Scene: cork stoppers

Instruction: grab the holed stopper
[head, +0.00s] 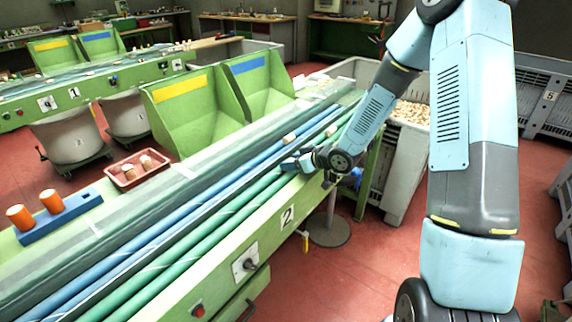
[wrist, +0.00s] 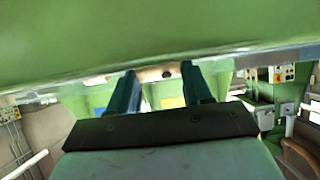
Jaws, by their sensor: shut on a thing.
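My gripper (head: 298,162) is low over the blue and green rollers of the sorting table, near the table's right edge. In the wrist view my gripper (wrist: 160,78) has its two dark fingers closed on a pale brown stopper (wrist: 150,75). A dark round spot, like a hole, shows on this stopper's face. Its upper part is cut off by the green surface across the top of the view. In the head view I cannot make out the held stopper clearly. Another light cork stopper (head: 289,138) sits on the rollers just beyond my gripper.
One more stopper (head: 331,130) is farther along the rollers. A red tray (head: 112,178) with two corks and a blue block (head: 72,213) with two orange pegs stand at left. Green hoppers (head: 188,122) stand behind the rollers. A grey bin (head: 403,165) of corks is at right.

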